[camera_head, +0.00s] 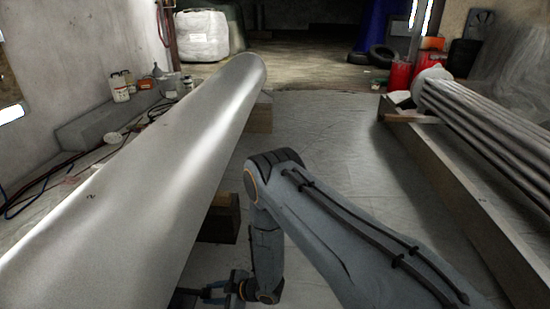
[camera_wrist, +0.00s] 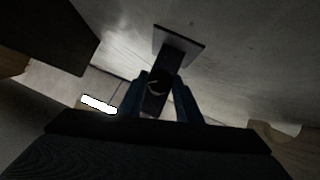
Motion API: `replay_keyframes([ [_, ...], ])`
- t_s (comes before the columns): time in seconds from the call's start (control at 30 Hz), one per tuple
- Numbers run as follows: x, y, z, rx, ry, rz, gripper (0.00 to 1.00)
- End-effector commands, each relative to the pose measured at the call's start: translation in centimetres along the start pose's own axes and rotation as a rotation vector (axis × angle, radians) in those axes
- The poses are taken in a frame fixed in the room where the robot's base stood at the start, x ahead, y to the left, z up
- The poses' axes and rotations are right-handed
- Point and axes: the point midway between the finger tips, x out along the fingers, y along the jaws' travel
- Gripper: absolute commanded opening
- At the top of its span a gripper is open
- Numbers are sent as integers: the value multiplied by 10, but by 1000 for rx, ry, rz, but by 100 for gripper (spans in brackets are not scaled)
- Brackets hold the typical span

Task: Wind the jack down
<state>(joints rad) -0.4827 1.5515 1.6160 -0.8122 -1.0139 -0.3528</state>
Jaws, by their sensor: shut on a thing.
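The jack (camera_wrist: 179,44) shows in the wrist view as a dark post topped by a square grey plate. The plate is close to the pale surface above it; I cannot tell whether they touch. My gripper (camera_wrist: 163,84) has its two blue fingers on either side of the post, shut on the jack; which part they grip is too dark to tell. In the head view my gripper (camera_head: 214,292) is low beside the large grey metal tube (camera_head: 150,170), at the bottom edge. The jack's lower part is hidden.
Wooden blocks (camera_head: 221,218) stand under the tube's right side. Hoses and bottles (camera_head: 119,87) lie along the left wall. A bundle of rods (camera_head: 480,120) rests on a beam at right. The sheeted floor (camera_head: 325,130) between is clear.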

Motion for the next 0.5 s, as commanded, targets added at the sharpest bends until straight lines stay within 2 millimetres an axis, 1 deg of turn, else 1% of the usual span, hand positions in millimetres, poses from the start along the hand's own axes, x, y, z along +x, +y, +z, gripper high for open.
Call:
replay_keyframes([
  [0.17, 0, -1, -1, -4, 3, -3, 11],
  [0.2, 0, -1, -1, -4, 3, -3, 38],
  [0.27, 0, -1, 0, -3, 2, -3, 48],
  [0.5, 0, 0, 0, -1, 1, -2, 48],
])
